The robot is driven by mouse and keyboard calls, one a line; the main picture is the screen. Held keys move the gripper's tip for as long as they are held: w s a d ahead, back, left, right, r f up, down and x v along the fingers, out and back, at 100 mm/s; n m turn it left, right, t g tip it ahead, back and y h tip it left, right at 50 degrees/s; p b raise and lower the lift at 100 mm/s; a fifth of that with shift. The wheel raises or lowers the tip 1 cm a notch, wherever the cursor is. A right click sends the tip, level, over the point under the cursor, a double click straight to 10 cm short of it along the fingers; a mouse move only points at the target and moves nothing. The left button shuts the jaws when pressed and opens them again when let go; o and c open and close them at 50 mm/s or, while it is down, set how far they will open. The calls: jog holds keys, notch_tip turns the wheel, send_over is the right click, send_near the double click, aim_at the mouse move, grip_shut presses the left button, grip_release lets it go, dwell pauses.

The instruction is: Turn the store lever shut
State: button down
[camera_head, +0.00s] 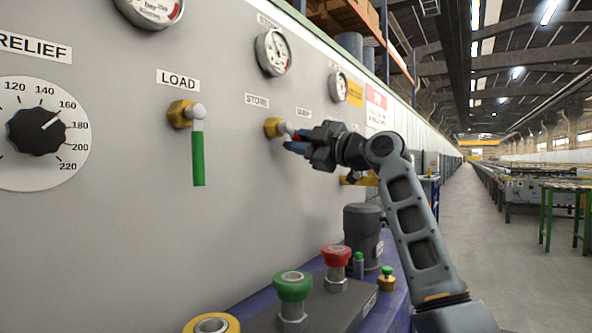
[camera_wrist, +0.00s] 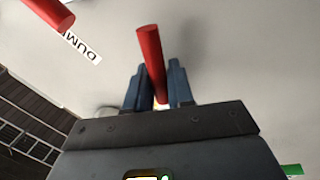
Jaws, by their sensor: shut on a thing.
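The store lever belongs to the brass valve (camera_head: 273,128) under the STORE label (camera_head: 257,101) on the grey panel. Its pale stem points right from the valve, toward my gripper (camera_head: 297,142). Only a little of its red handle (camera_head: 299,134) shows there, as my fingers cover the rest. In the wrist view the red handle (camera_wrist: 150,48) runs between my two blue fingers (camera_wrist: 157,92), which are shut on it. The handle's free end sticks out past the fingertips. The exact angle of the lever is hard to tell.
The load lever's green handle (camera_head: 198,158) hangs straight down to the left. Another red handle (camera_wrist: 50,14) shows near a partly cut label in the wrist view. Below stand green (camera_head: 293,286) and red (camera_head: 336,257) push buttons and a dark motor (camera_head: 363,230).

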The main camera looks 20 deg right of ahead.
jog(key=n+b, duration=0.1)
jog(key=n, duration=0.1)
jog(key=n+y+b, duration=0.1)
jog(key=shift+w+d+r+b, duration=0.15)
jog(key=shift+d+r+b, duration=0.1)
jog(key=shift+r+b, duration=0.1)
jog(key=shift+w+r+n+g+y+b, duration=0.1)
jog(key=shift+r+n+g+y+b, duration=0.3)
jog(key=shift+n, duration=0.9)
jog(key=shift+r+n+y+b, duration=0.1)
jog(key=shift+r+n+b, duration=0.5)
jog(key=shift+n, duration=0.7)
jog(key=c, duration=1.1)
grip_release()
jog(key=v, duration=0.7)
jog(key=shift+s+d+p, duration=0.3)
jog(key=shift+p, duration=0.05)
